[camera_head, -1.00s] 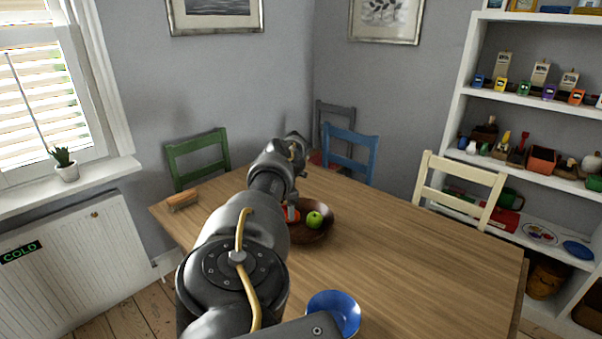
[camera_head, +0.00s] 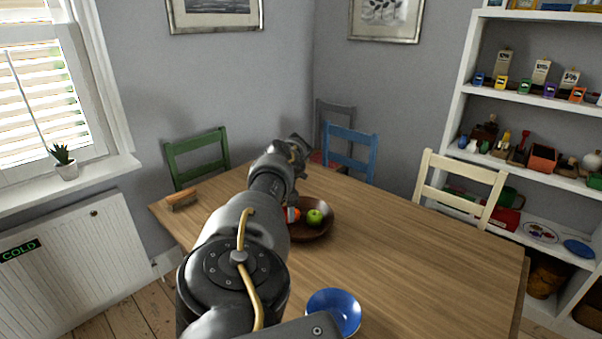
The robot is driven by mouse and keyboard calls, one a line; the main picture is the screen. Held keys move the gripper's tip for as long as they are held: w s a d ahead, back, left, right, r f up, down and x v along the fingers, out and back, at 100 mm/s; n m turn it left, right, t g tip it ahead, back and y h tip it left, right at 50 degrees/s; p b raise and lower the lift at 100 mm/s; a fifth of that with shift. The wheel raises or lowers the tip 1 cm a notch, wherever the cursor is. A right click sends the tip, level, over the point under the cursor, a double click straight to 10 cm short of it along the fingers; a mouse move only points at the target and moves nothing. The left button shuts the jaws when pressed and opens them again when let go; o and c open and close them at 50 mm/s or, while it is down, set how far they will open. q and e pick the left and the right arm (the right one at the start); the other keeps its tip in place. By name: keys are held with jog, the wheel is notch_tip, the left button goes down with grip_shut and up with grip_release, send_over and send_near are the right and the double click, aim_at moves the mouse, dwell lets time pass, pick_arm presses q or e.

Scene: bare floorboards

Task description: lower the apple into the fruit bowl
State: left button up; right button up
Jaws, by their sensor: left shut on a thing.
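A green apple (camera_head: 314,217) lies in the brown fruit bowl (camera_head: 322,232) on the wooden table. A red-orange thing (camera_head: 291,215), partly hidden by my arm, shows at the bowl's left side; I cannot tell for sure whether it is also an apple. My left arm reaches over the table from the lower left. Its gripper (camera_head: 294,208) is mostly hidden behind the arm, at the left of the bowl, and is shut on the red-orange thing. I cannot tell whether that thing touches the bowl. My right gripper is not in view.
A blue bowl (camera_head: 334,310) stands near the table's front edge. A brush-like wooden thing (camera_head: 183,200) lies at the back left. Green (camera_head: 197,157), blue (camera_head: 350,152) and cream (camera_head: 459,188) chairs stand around the table (camera_head: 430,260). Its right half is clear.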

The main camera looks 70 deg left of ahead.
pick_arm(q)
jog(key=o, duration=1.1)
notch_tip(320, 180, up, 11)
jog(key=p, duration=0.4)
jog(key=shift+f, duration=0.15)
